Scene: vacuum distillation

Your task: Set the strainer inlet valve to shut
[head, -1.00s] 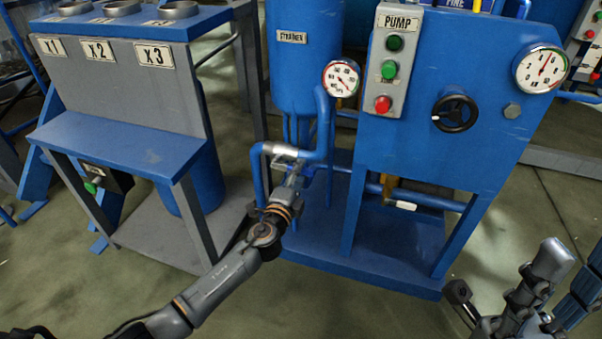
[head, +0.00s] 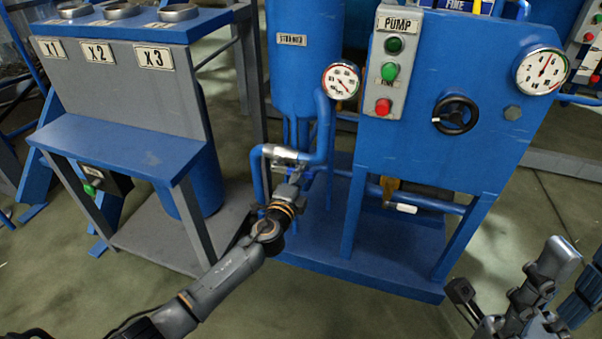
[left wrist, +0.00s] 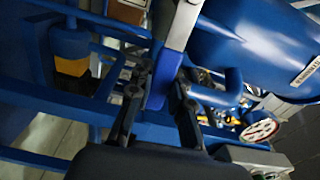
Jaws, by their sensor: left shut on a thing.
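The strainer inlet valve sits in the pipe below the blue strainer (head: 305,70). Its silver body (head: 283,152) shows in the head view. Its blue handle (left wrist: 163,88) lies between my left fingers in the left wrist view. My left gripper (head: 297,174) is shut on this handle and hides much of it in the head view. The gripper also shows in the left wrist view (left wrist: 158,100). The handle's exact angle to the pipe is hard to tell. My right gripper (head: 495,282) is open and empty at the lower right, away from the valve.
A dial gauge (head: 342,80) and a bent blue pipe (head: 325,125) are close to the valve. The pump panel (head: 398,65) and black handwheel (head: 455,115) stand to the right. A grey and blue stand (head: 110,150) is on the left. Floor is free in front.

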